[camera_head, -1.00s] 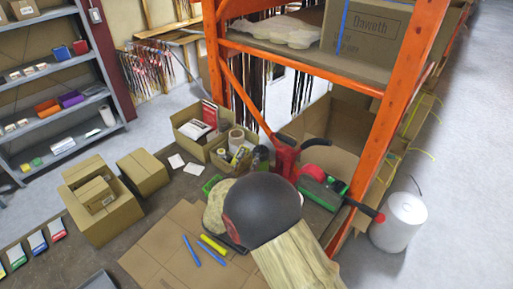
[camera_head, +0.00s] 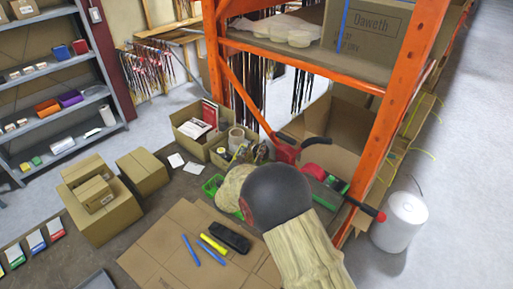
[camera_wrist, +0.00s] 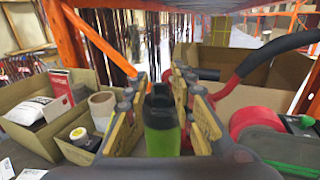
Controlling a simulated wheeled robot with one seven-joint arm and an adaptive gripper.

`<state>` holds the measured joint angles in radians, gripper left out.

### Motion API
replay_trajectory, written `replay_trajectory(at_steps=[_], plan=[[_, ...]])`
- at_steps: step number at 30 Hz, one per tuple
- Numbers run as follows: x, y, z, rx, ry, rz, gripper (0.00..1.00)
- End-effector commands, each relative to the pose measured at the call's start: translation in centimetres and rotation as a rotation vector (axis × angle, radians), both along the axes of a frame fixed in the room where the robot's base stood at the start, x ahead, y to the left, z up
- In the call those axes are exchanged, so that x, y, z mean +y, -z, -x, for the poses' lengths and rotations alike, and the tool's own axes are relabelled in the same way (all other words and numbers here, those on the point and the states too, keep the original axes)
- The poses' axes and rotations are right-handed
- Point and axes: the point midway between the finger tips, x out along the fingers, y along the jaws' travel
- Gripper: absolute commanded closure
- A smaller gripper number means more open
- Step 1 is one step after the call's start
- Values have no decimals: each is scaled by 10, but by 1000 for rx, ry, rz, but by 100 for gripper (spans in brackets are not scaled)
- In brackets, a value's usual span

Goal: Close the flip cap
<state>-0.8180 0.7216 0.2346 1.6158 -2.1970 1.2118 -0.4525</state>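A green bottle (camera_wrist: 162,138) with a black top (camera_wrist: 160,97) stands upright in the middle of the wrist view. Whether its flip cap is open or closed is hard to make out. My gripper (camera_wrist: 161,88) is open, with its tan-padded fingers on the left and right of the bottle. Small gaps show between the bottle and the fingers, so it does not look gripped. In the head view my dark, rounded wrist and arm hide the bottle and most of the gripper.
Left of the gripper stands an open cardboard box (camera_wrist: 20,122) with a tape roll (camera_wrist: 102,108) nearby. A red-handled tool (camera_wrist: 262,65) and a red-green tape dispenser (camera_wrist: 262,130) are close on the right. An orange rack post (camera_head: 383,125) rises beside my arm. A black case (camera_head: 229,237) lies on flat cardboard.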

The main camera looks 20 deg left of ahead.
Motion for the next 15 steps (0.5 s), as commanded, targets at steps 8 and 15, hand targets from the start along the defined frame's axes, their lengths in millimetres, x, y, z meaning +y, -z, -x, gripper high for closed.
replay_trajectory(at_steps=[8, 15], plan=[[0, 0, 0, 0, 0, 0, 93], [0, 0, 0, 0, 0, 0, 100]])
